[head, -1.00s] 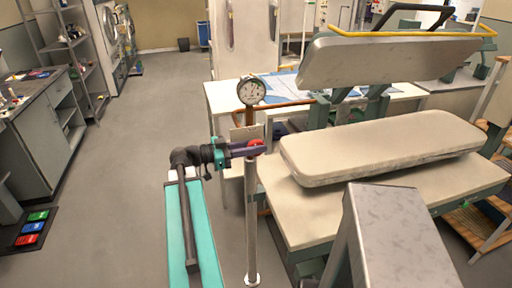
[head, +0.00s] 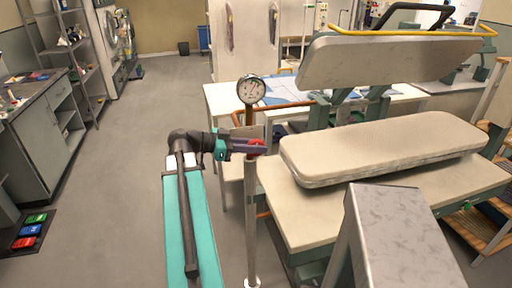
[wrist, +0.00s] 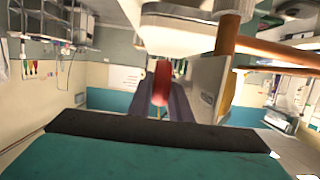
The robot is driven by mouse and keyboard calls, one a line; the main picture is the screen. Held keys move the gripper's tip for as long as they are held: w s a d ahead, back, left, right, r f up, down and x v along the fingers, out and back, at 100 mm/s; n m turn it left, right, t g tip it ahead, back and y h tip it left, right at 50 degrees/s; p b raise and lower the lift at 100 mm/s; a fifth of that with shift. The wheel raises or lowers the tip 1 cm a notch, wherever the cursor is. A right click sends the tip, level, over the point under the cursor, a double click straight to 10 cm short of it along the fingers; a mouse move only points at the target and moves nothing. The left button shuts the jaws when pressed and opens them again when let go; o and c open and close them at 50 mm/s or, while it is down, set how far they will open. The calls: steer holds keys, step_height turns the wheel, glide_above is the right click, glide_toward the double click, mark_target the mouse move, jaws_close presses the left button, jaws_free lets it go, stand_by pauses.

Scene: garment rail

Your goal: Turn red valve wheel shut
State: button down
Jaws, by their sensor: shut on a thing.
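The red valve wheel (head: 256,147) sits on a copper pipe at the top of a grey post (head: 250,220). In the wrist view the red wheel (wrist: 161,83) shows edge-on between my two dark fingers. My gripper (head: 250,147) is shut on its rim, coming from the left. In the wrist view my gripper (wrist: 163,95) hides the lower part of the wheel. A grey plate (head: 248,131) stands just behind the fingers. A round pressure gauge (head: 250,90) is above the wheel on the pipe.
A padded pressing machine (head: 385,148) stands close to the right of the post. A white table (head: 220,98) is behind it. A grey counter (head: 40,135) and colored floor pedals (head: 28,232) are at the left. The floor between is clear.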

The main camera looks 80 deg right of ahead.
steer(key=c, duration=1.6)
jaws_free()
steer(key=shift+w, duration=0.15)
steer(key=b+v, duration=0.3)
steer(key=v, duration=1)
steer(key=shift+w+a+r, duration=0.15)
steer(key=shift+w, duration=0.05)
